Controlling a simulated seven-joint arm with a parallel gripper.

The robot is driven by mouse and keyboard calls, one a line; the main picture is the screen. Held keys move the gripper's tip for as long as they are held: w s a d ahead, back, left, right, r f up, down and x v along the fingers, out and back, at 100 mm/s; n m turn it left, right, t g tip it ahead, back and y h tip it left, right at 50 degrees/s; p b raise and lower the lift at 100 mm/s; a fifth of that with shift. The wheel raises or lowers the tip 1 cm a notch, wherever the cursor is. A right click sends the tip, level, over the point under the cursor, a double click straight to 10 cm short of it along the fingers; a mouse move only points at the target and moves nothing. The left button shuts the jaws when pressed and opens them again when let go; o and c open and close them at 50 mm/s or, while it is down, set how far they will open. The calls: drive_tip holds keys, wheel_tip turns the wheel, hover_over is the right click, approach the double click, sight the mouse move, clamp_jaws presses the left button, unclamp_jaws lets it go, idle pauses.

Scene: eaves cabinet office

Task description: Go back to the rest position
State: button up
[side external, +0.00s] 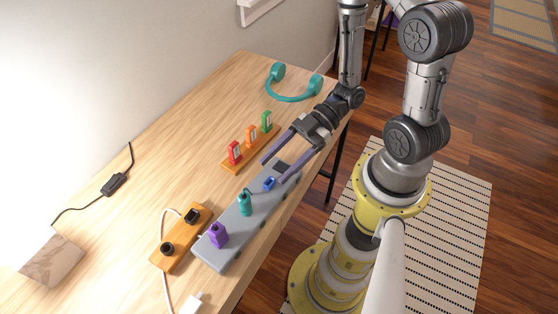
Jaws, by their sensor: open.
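My gripper (283,164) is open, with its two long purple-grey fingers spread above the far end of a grey board (231,238). A small blue piece (269,183) stands on the board below and between the fingers; nothing shows held. A teal piece (244,202) and a purple piece (218,234) also stand on the board, nearer the camera. A dark square (281,168) shows at the board's far end, close to the fingers. I cannot tell how high the fingertips are above the board.
An orange rack (232,168) holds red, orange and green pieces left of the gripper. Teal headphones (293,97) lie at the back. An orange block with black plugs (163,261), a black switch on a cable (114,184) and a marbled block (53,259) are on the left.

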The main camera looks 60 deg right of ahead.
drive_tip(key=shift+a, duration=0.15)
drive_tip(key=w+d+r+n+t+h, duration=0.3)
drive_tip(key=w+r+t+h, duration=0.15)
drive_tip(key=w+r, duration=0.7)
drive_tip(key=d+r+m+t+h, duration=0.2)
drive_tip(key=d+r+m+h, duration=0.1)
drive_tip(key=r, duration=0.3)
drive_tip(key=d+r+m+t+h, duration=0.2)
drive_tip(key=d+r+h, duration=0.15)
drive_tip(key=r, duration=0.25)
drive_tip(key=s+d+r+m+g+h, duration=0.1)
drive_tip(key=s+d+r+m+h, duration=0.25)
drive_tip(key=s+m, duration=0.3)
drive_tip(key=s+a+f+m+g+y, duration=0.1)
drive_tip(key=s+f+m+g, duration=0.1)
drive_tip(key=s, duration=0.4)
drive_tip(key=s+a+f+m+g, duration=0.2)
drive_tip(key=s+f+m+g, duration=0.1)
drive_tip(key=s+f+g, duration=0.1)
drive_tip(key=shift+s+a+f+y, duration=0.3)
drive_tip(key=shift+s+f+y, duration=0.1)
drive_tip(key=shift+s, duration=0.5)
